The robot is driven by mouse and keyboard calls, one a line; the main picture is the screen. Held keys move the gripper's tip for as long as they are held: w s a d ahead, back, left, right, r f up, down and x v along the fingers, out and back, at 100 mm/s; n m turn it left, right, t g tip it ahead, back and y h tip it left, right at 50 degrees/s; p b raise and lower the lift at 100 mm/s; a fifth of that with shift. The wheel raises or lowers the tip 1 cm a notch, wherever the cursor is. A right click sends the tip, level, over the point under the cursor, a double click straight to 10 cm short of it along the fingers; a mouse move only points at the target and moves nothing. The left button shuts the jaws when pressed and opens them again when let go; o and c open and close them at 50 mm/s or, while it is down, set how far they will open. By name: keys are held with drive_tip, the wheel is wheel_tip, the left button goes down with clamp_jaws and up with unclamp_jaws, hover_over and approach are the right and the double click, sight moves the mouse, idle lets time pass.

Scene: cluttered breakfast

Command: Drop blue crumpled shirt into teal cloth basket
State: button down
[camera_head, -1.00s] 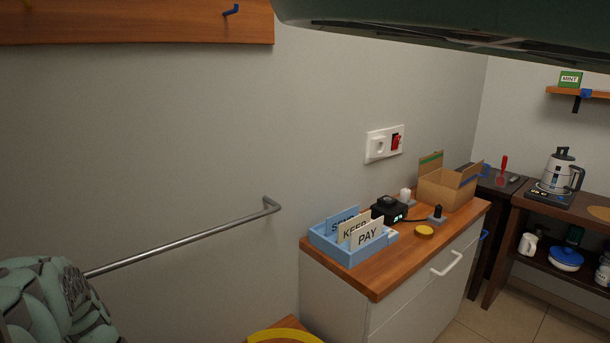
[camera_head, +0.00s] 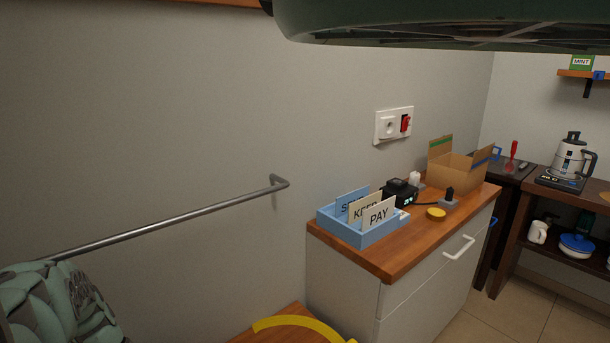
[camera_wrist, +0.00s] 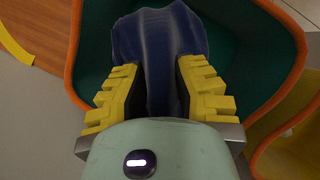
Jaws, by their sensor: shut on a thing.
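In the wrist view my gripper (camera_wrist: 162,88) has its two yellow fingers shut on the blue crumpled shirt (camera_wrist: 158,40). The dark blue cloth stands out beyond the fingertips and runs back between them. Behind it is the teal cloth basket (camera_wrist: 240,65), with a teal inside and an orange rim. The gripper and shirt are over the basket's opening. How far the shirt is above the basket floor I cannot tell. Neither the shirt nor the basket shows in the head view.
A yellow container (camera_wrist: 290,150) is beside the basket at lower right. In the head view a wooden-topped cabinet (camera_head: 400,262) holds a blue letter tray (camera_head: 338,232), a cardboard box (camera_head: 455,172) and small items. A metal rail (camera_head: 170,222) runs along the wall.

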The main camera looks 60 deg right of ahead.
drive_tip(key=c, duration=0.8)
unclamp_jaws()
drive_tip(key=shift+o, duration=0.2)
drive_tip(key=shift+w, duration=0.1)
drive_tip(key=shift+r, duration=0.2)
drive_tip(key=shift+r, duration=4.45)
drive_tip(key=shift+d+r, duration=0.1)
drive_tip(key=shift+r, duration=0.35)
